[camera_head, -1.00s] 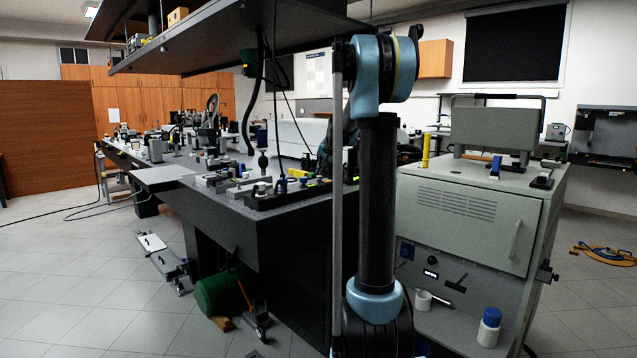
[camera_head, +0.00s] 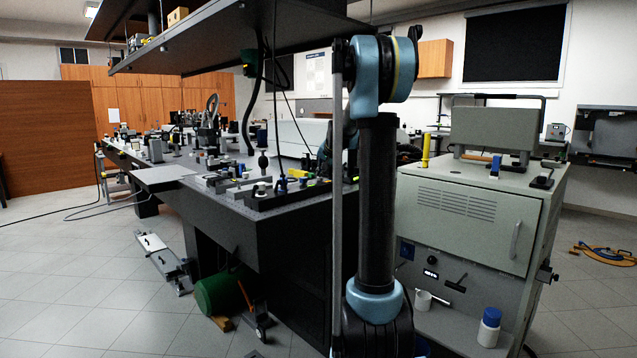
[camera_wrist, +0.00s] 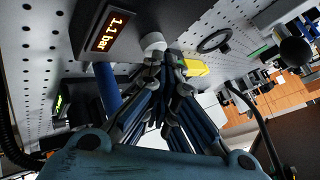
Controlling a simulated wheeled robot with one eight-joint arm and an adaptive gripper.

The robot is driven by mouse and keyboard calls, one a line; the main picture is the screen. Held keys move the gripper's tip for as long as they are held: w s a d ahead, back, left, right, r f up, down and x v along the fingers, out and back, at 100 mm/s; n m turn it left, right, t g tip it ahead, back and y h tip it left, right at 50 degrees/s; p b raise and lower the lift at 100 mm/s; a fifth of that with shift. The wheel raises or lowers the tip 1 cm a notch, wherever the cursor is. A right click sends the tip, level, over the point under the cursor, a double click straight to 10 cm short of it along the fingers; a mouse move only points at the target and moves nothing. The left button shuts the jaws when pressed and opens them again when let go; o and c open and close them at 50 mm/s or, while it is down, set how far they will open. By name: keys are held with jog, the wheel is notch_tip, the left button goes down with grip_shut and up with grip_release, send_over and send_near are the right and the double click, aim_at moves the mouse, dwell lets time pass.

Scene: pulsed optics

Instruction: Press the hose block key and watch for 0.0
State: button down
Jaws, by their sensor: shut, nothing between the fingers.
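In the wrist view a dark block carries a lit display (camera_wrist: 107,33) that reads "1.1 bar" in orange, tilted in the picture. Beside it is a round white key (camera_wrist: 153,42), which appears to be the hose block key. My gripper (camera_wrist: 166,58) is shut and empty, with its fingertips right at the key. I cannot tell whether they touch or press it. In the head view my own arm hides the gripper and most of the area around the block.
The wrist view shows a perforated light tabletop (camera_wrist: 35,50), a blue post (camera_wrist: 107,88), a yellow piece (camera_wrist: 196,68), a black ring (camera_wrist: 214,41) and a black ball knob (camera_wrist: 295,52) close around. In the head view a grey cabinet (camera_head: 470,215) stands right of the dark optical table (camera_head: 290,235).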

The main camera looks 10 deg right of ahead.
jog(key=shift+r, duration=0.1)
dwell(0.6)
jog(key=shift+r, duration=0.9)
jog(key=shift+r, duration=0.1)
jog(key=shift+r, duration=2.9)
jog(key=s+a+f+n+g, duration=0.15)
jog(key=s+f, duration=0.45)
jog(key=s, duration=0.8)
jog(key=s+f+n+g+h, duration=0.15)
jog(key=s+f, duration=0.45)
jog(key=s, duration=0.8)
jog(key=s+a+f+n+g, duration=0.15)
jog(key=s+f, duration=0.55)
jog(key=s, duration=0.7)
jog(key=s+d+f+n+g, duration=0.1)
jog(key=s+f+n+g, duration=0.1)
jog(key=s+f, duration=0.9)
jog(key=s, duration=0.3)
jog(key=shift+s+d+f, duration=0.25)
jog(key=shift+s+d, duration=0.05)
jog(key=shift+d, duration=0.1)
